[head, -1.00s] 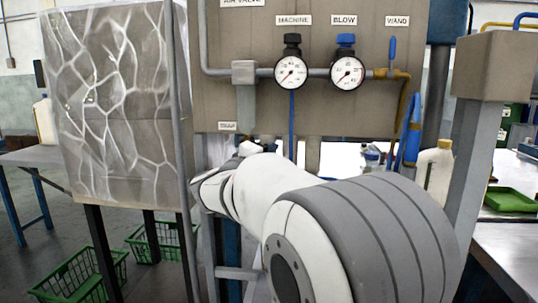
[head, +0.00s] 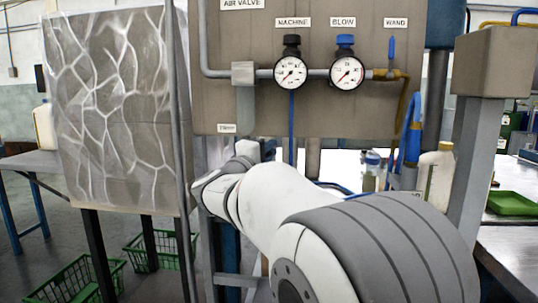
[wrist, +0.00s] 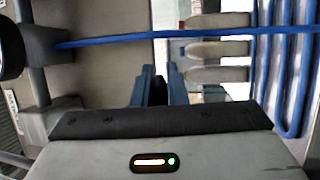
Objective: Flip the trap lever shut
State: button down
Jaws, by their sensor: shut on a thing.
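My gripper (wrist: 157,92) shows in the wrist view, its two blue-grey fingers close together around a dark piece (wrist: 156,93). I cannot tell from this view whether that piece is the trap lever. In the head view my own arm hides the gripper and the place where it works, below the valve panel (head: 300,112). No trap lever can be made out clearly in either view.
The panel carries two gauges (head: 290,72) (head: 347,73) on a grey pipe and a wand valve with a blue handle (head: 391,48). Blue hoses (wrist: 290,80) run close by in the wrist view. Green baskets (head: 75,280) stand on the floor at left.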

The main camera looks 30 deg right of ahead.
jog(key=c, duration=1.5)
grip_release()
jog(key=shift+o, duration=0.2)
jog(key=p+v, duration=0.1)
jog(key=v, duration=0.7)
jog(key=shift+d+r, duration=0.15)
jog(key=s+d+f+m+g+y+p, duration=0.1)
jog(key=s+f+m+g+y+p, duration=0.15)
jog(key=s+g+y+p, duration=0.9)
jog(key=s+a+r+m+t+y+p, duration=0.1)
jog(key=s+a+r+y+p, duration=0.1)
jog(key=s+a+p, duration=0.3)
jog(key=s+a+r+m+t+y+p, duration=0.2)
jog(key=s+a+p, duration=0.3)
jog(key=p, duration=0.9)
jog(key=shift+s+a+r+y, duration=0.2)
jog(key=shift+s+a+y, duration=0.2)
jog(key=shift+a+y, duration=0.6)
